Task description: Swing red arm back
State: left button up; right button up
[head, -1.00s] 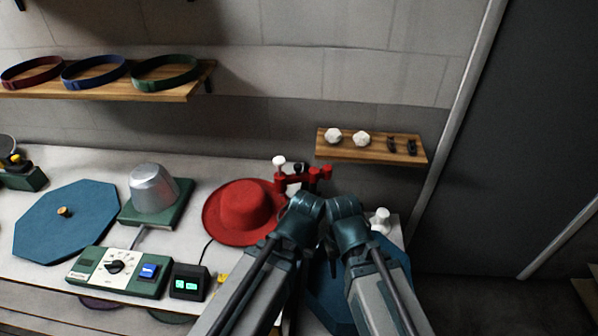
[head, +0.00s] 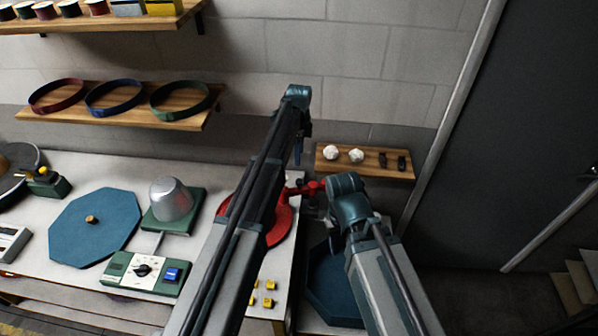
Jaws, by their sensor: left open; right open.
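The red arm (head: 312,187) is a short red bar at the back right of the table, partly hidden by my two arms. The red hat (head: 279,226) lies beside it to the left, mostly covered by my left arm. My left gripper (head: 297,152) is raised above and behind the red arm, in front of the wall; it is open and holds nothing visible. My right gripper (head: 335,228) is low, just right of the red arm's end, and points down; it is open. Whether its fingers touch the red arm cannot be told.
A metal hat block (head: 171,198) on a green base, a blue octagonal board (head: 95,228) and a green control box (head: 144,272) stand left. Small yellow pieces (head: 268,286) lie at the front. A wall shelf (head: 365,161) with white knobs hangs close behind my grippers.

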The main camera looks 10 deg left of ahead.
aim_at(299, 181)
pick_arm(q)
jog(key=shift+f, duration=0.15)
notch_tip(299, 181, down, 14)
jog(key=b, duration=1.4)
jog(key=shift+r, duration=0.2)
jog(key=shift+r, duration=0.1)
grip_shut()
dwell(0.6)
